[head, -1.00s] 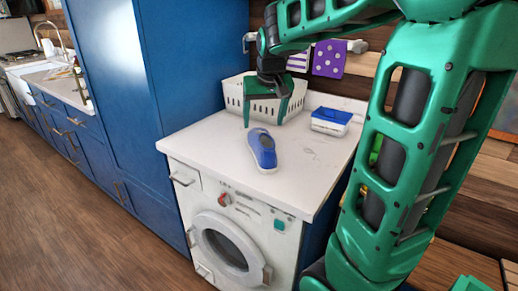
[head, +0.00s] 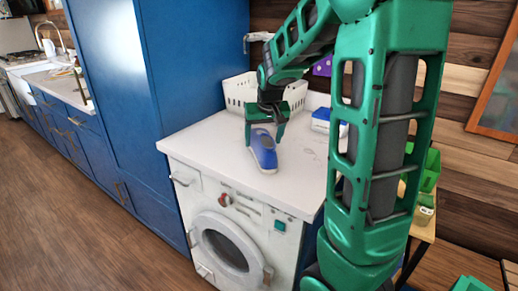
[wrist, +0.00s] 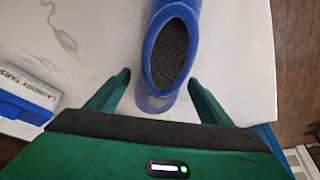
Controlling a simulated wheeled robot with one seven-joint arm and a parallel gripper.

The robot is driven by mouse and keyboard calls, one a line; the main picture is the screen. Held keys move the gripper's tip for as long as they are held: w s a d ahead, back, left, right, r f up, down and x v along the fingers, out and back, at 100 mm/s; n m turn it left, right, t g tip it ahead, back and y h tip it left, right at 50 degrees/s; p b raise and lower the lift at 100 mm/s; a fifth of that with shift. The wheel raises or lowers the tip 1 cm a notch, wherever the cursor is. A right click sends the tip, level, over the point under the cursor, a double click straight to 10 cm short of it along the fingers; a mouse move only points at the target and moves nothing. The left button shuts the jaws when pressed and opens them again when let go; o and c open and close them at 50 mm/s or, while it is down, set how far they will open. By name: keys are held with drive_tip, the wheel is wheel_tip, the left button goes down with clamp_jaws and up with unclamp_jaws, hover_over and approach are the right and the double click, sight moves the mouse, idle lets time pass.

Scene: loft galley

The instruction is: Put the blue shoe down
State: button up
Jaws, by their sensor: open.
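The blue shoe (head: 263,152) lies on the white counter (head: 205,137) above the washing machine, its toe toward the front edge. In the wrist view the shoe (wrist: 152,80) shows its dark opening, with its heel between the fingertips. My gripper (head: 267,141) is open and stands at the shoe's heel end. In the wrist view the gripper (wrist: 160,82) has one finger on each side of the heel, with visible gaps, so the fingers look apart from the shoe.
A white basket (head: 240,88) stands behind the gripper. A tall blue cabinet (head: 160,65) borders the counter on the left. Counter in front of the shoe is clear.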

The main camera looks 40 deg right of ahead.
sight(262, 134)
drive_tip(key=c, duration=1.4)
drive_tip(key=shift+r, duration=0.15)
drive_tip(key=shift+c, duration=0.2)
drive_tip(key=shift+r, duration=0.3)
wheel_tip(262, 134, up, 4)
drive_tip(key=shift+a+f, duration=0.15)
drive_tip(key=s+a+r, duration=0.2)
drive_tip(key=a+r, duration=0.4)
drive_tip(key=a, duration=0.5)
drive_tip(key=shift+s+r, duration=0.25)
drive_tip(key=shift+s, duration=0.1)
